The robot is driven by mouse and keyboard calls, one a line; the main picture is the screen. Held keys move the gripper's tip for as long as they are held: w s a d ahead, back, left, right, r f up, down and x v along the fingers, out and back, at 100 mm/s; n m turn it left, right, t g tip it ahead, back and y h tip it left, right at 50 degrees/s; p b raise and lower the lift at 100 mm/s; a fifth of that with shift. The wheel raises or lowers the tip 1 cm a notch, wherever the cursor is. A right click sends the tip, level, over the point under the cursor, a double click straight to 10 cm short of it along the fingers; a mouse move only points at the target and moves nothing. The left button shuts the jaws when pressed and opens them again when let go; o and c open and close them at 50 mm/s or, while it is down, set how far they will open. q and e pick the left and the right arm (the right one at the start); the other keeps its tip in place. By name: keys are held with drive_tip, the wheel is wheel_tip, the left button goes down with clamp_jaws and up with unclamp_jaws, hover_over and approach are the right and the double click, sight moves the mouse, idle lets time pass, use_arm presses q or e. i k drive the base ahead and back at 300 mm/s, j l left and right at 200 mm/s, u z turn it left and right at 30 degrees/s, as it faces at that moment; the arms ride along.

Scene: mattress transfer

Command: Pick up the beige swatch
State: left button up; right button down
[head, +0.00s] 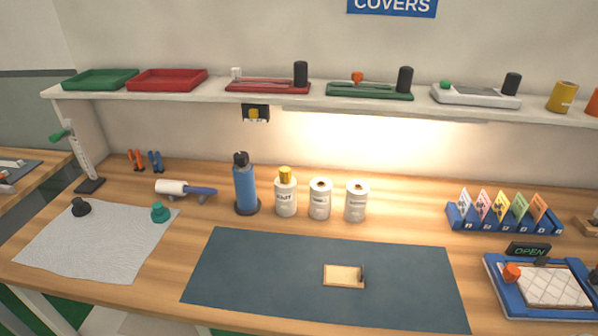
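A small beige rectangular piece (341,275) with a tan border lies flat on the dark blue-grey mat (250,275), right of the mat's middle. A small dark upright part sits at its right end. I cannot tell for sure whether this piece is the swatch. A blue rack (497,224) at the right holds several upright cards in white, pink, yellow, green and orange; none is clearly beige. Neither of my grippers is in view.
White canisters (320,199) and a blue bottle (246,190) stand behind the mat. A grey cloth (95,240) with two small knobs lies at left. A blue-framed tray (545,287) and an OPEN sign (528,250) are at right. A shelf (200,95) runs above.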

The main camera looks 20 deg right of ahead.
sight(350, 278)
drive_tip(key=k+z, duration=0.1)
drive_tip(key=z, duration=0.95)
